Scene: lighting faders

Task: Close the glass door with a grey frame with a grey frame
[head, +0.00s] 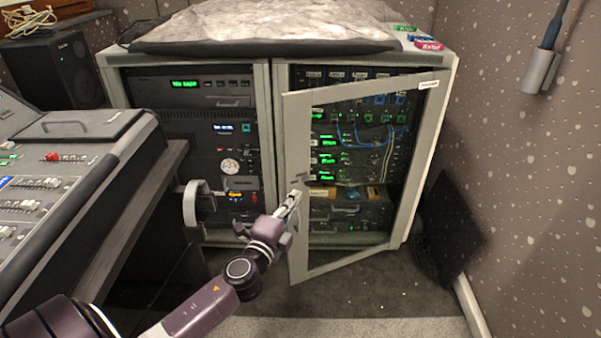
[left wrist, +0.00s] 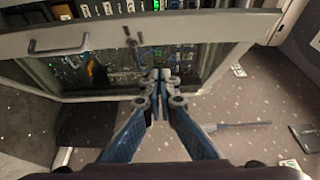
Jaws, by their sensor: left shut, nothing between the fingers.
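The glass door with a grey frame (head: 296,135) stands ajar on the right bay of the rack cabinet. Its left edge is swung out towards me, and its right edge is at the cabinet's right side. My left gripper (head: 293,203) is shut and empty beside the lower part of the door's left upright; I cannot tell whether it touches. In the left wrist view the shut fingertips (left wrist: 160,75) are in front of the door's glass, just below the grey frame (left wrist: 190,32). My right gripper is not in view.
The cabinet's left bay (head: 180,110) holds several lit units. A mixing console (head: 50,190) stands at the left, and headphones (head: 196,203) hang near its edge. A dark panel (head: 450,235) leans on the right wall. Carpet (head: 350,295) in front of the door is clear.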

